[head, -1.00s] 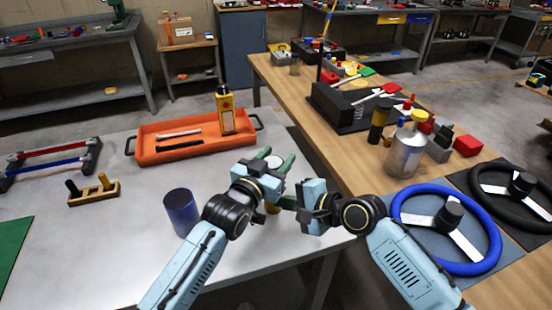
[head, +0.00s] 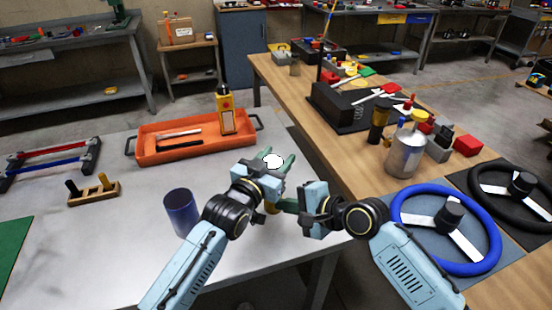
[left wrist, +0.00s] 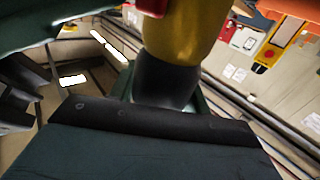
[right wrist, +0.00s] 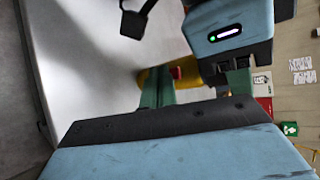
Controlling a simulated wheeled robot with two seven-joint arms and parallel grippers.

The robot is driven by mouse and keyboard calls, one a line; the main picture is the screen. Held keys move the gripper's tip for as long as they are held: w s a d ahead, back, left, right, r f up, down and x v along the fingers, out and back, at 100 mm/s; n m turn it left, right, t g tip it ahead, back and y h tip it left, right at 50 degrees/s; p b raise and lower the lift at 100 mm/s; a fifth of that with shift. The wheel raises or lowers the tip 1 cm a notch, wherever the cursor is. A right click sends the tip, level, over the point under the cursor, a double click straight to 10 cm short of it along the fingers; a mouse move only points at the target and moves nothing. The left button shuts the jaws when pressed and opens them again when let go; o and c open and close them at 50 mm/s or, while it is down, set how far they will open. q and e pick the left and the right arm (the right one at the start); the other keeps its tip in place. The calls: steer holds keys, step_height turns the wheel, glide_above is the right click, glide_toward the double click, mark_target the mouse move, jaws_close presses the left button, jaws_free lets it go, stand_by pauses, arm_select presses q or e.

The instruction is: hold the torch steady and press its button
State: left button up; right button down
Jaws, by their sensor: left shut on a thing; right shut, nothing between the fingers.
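The torch has a yellow body and a round end (head: 273,160) that shows bright white in the head view. My left gripper (head: 277,164) is shut on the torch and holds it above the grey table's right edge. The left wrist view shows its yellow body (left wrist: 180,35) and black section (left wrist: 162,80) close up. A small red button (right wrist: 177,72) shows on the yellow body in the right wrist view. My right gripper (head: 284,203) is shut and empty, its green fingertips (right wrist: 157,82) right by the button. I cannot tell whether they touch it.
The grey table carries an orange tray (head: 146,155) holding a yellow box, a dark blue cup (head: 181,213) and a wooden peg block (head: 93,193). The wooden table (head: 340,170) at right has a silver canister (head: 405,152) and a blue steering wheel (head: 402,222).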

steer(key=shift+s+d, duration=0.25)
steer(key=shift+s, duration=0.7)
steer(key=shift+s+d, duration=0.25)
steer(key=shift+s, duration=0.75)
steer(key=shift+s+d, duration=0.25)
steer(key=shift+s, duration=0.7)
arm_select(q)
steer(key=o, duration=1.2)
steer(key=shift+s, duration=0.1)
